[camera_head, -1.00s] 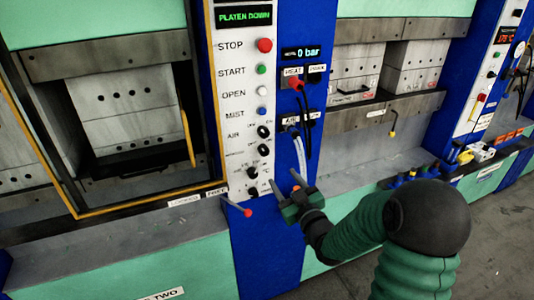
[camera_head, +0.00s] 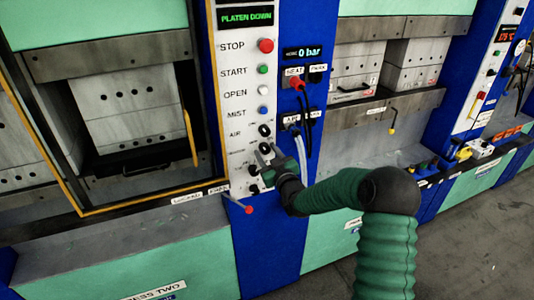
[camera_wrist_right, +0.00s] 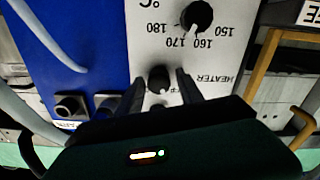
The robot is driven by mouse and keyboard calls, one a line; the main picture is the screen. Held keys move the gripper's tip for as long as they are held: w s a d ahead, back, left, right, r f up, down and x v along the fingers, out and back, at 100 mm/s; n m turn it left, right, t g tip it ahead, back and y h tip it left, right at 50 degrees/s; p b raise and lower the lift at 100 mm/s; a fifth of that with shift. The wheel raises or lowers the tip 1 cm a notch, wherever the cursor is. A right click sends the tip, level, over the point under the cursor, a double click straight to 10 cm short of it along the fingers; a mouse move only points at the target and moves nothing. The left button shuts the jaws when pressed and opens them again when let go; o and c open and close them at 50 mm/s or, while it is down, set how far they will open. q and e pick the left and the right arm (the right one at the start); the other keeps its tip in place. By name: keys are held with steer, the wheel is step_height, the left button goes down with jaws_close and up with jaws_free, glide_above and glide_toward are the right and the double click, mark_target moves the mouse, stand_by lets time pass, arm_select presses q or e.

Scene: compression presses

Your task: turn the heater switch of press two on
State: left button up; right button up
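The white control panel of press two (camera_head: 233,110) shows in the head view, with a column of buttons and black knobs. My right gripper (camera_head: 261,161) is at its lower right part, coming from the right. In the right wrist view the picture is upside down; the black heater switch knob (camera_wrist_right: 158,79), beside the HEATER label (camera_wrist_right: 218,87), lies between the fingertips of my right gripper (camera_wrist_right: 160,88). The fingers are apart, one on each side of the knob; I cannot tell whether they touch it. My left gripper is out of view.
A black temperature dial (camera_wrist_right: 197,17) marked 150 to 180 is close to the heater knob. Hoses (camera_head: 302,155) hang on the blue column to the right. The display (camera_head: 247,17) reads PLATEN DOWN.

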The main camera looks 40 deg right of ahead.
steer(key=shift+d, duration=0.15)
jaws_close()
steer(key=shift+f, duration=0.1)
steer(key=shift+m, duration=0.4)
steer(key=shift+m+b, duration=0.45)
steer(key=shift+m, duration=0.45)
steer(key=m, duration=0.2)
steer(key=shift+m, duration=0.3)
steer(key=m, duration=0.3)
steer(key=shift+m+b, duration=0.3)
steer(key=shift+b, duration=0.05)
steer(key=shift+m, duration=1.6)
